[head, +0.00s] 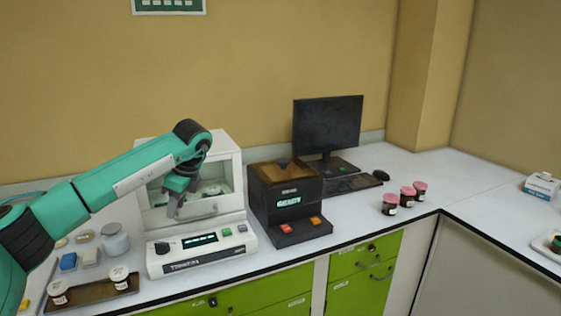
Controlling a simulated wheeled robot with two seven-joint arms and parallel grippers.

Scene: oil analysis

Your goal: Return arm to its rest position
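My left arm (125,175) is green with dark joints and reaches in from the left across the bench. My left gripper (174,208) is grey and points down in front of the open chamber of a white balance-like instrument (203,242). Its fingers look small and close together, and I cannot tell whether they are parted. Nothing clearly shows between them. A small dark-topped item (212,188) is inside the chamber, partly behind the gripper. My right gripper is not in view.
A black instrument (290,205) with orange and red buttons stands right of the white one. A tray (97,293) with two jars sits front left. Several pink-lidded jars (407,197) stand right of the monitor (327,125). The bench (355,218) is clear before them.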

